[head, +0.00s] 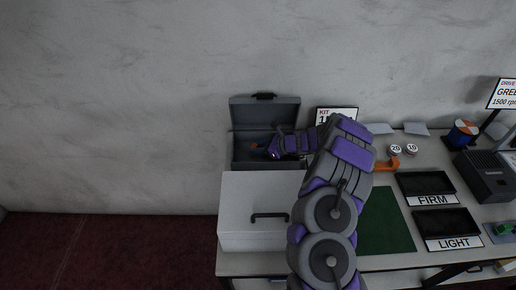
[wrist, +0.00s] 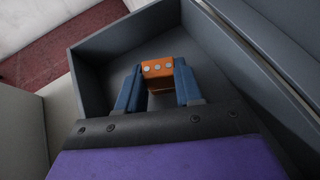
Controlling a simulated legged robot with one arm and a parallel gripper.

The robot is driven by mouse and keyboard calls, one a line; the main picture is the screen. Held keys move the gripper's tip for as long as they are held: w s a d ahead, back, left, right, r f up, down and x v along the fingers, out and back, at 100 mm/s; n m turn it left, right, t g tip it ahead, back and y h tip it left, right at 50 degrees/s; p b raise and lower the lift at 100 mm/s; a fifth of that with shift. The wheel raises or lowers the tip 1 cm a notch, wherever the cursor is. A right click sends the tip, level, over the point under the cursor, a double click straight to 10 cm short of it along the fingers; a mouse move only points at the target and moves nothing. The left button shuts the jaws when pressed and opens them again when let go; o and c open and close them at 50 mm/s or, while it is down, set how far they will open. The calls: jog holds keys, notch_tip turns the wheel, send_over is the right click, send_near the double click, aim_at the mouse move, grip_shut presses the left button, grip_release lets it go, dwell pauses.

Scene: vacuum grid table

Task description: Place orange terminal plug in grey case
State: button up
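The grey case (head: 240,150) stands open at the back left of the table, its lid tilted up against the wall side. My gripper (head: 268,152) reaches into the case from the right. In the wrist view my gripper (wrist: 158,84) has its two blue fingers on either side of the orange terminal plug (wrist: 158,68), which shows several pale round dots on its face. The fingers appear to touch the plug's sides. The plug is within the walls of the grey case (wrist: 95,75); I cannot tell whether it touches the floor.
A white box with a dark handle (head: 240,205) stands in front of the case. A KIT sign (head: 324,113) is beside the case. Right of my arm are a green mat (head: 385,222), FIRM and LIGHT trays (head: 425,185) and a dark device (head: 485,175).

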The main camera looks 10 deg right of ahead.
jog(key=shift+o, duration=0.7)
jog(key=shift+a, duration=0.15)
jog(key=o, duration=0.3)
jog(key=shift+a, duration=0.8)
jog(key=shift+d+r, duration=0.2)
jog(key=shift+d, duration=0.25)
jog(key=shift+p+v, duration=1.4)
jog(key=shift+v, duration=4.65)
jog(key=shift+a+f, duration=0.1)
jog(key=shift+a, duration=0.1)
